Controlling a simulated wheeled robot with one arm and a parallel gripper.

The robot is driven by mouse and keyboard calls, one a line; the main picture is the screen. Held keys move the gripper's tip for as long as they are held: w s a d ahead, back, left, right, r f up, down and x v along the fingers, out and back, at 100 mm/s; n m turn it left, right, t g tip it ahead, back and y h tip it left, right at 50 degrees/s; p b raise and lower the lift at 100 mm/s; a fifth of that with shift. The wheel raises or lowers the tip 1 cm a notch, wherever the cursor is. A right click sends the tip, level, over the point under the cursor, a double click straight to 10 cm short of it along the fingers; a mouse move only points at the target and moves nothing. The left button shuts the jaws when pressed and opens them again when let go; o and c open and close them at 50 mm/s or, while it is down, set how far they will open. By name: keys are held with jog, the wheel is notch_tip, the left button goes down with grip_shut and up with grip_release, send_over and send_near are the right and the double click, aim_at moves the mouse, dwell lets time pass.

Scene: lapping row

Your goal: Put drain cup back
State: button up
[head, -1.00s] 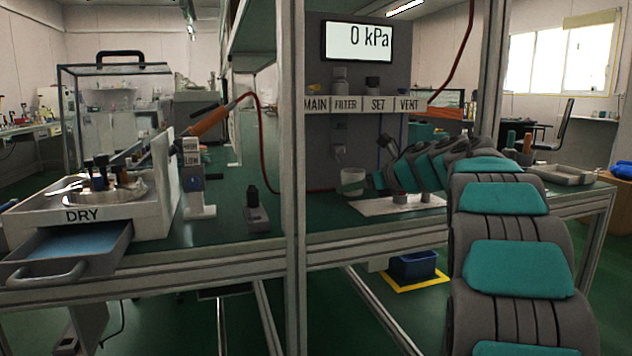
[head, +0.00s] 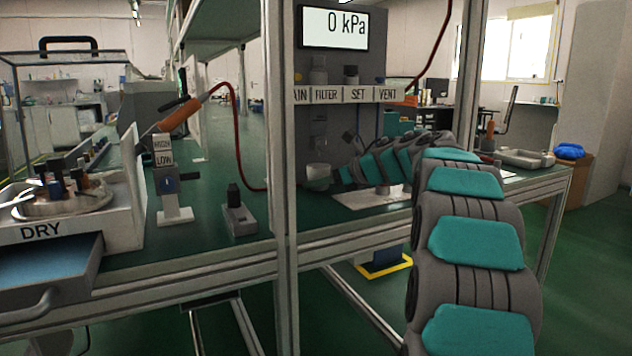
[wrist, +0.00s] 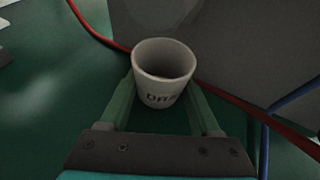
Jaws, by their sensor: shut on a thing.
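The drain cup (wrist: 162,88) is a pale, round, open-topped cup with dark letters starting "DRA" on its side. My gripper (wrist: 162,84) is shut on it, one green finger on each side, in the wrist view. The cup is upright or nearly so, and its inside looks empty. In the head view the cup (head: 318,175) shows in front of the grey panel, left of my arm's end. The fingers are hard to make out there. I cannot tell whether the cup's base touches the bench.
The grey panel (head: 345,135) carries a 0 kPa display (head: 334,29) and labels including FILTER, SET and VENT. A white mat (head: 362,198) lies under my arm. Red hose and blue tubing (wrist: 291,97) run close to the cup. A frame post (head: 279,150) stands left.

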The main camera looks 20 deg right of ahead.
jog(key=shift+f, duration=0.15)
jog(key=o, duration=1.3)
jog(key=shift+r, duration=0.25)
jog(key=v, duration=1.2)
jog(key=shift+f, duration=0.1)
